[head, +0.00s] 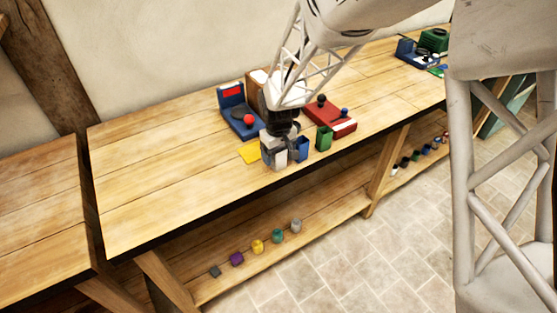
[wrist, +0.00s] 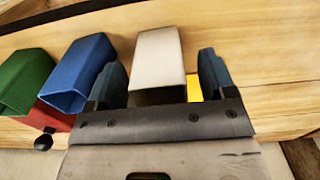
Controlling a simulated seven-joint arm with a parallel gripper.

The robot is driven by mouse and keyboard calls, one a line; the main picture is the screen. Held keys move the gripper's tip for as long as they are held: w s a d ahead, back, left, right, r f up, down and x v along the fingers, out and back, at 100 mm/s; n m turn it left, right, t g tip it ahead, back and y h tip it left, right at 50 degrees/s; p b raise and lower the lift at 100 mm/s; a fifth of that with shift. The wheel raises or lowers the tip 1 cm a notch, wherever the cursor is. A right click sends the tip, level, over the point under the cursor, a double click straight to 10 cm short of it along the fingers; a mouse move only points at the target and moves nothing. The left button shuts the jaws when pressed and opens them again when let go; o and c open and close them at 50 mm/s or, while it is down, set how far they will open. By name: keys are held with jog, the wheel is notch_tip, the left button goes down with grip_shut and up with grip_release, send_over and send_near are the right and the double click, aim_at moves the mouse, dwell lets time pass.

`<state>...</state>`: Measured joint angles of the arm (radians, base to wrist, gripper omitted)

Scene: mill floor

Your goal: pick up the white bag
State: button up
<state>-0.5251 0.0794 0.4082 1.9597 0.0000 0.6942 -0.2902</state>
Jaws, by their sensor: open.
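The white bag (wrist: 158,55) is a pale, box-shaped bag. In the wrist view it lies between the two dark fingers of my gripper (wrist: 160,72), with a gap showing at the right finger. My gripper is open, one finger on each side of the bag. In the head view my gripper (head: 283,150) is down at the front part of the bench, and the white bag (head: 280,159) is partly hidden by it. I cannot tell whether the left finger touches the bag.
A blue bag (wrist: 82,72) stands close beside the left finger, with a green bag (wrist: 25,78) further left. A yellow patch (head: 250,153) lies beside my gripper. Behind are a blue device (head: 236,112) and a red device (head: 328,117). The bench's left part is clear.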

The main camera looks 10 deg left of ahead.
jog(key=c, duration=1)
jog(key=shift+c, duration=0.2)
jog(key=shift+r, duration=0.1)
jog(key=shift+r, duration=0.8)
notch_tip(320, 180, up, 2)
jog(key=shift+s+d, duration=0.1)
jog(key=shift+s, duration=0.05)
jog(key=s+d, duration=0.4)
jog(key=s, duration=0.3)
jog(key=s+d+r, duration=0.1)
jog(key=s+d, duration=0.2)
jog(key=s, duration=0.3)
jog(key=shift+s+d, duration=0.35)
jog(key=shift+r, duration=0.1)
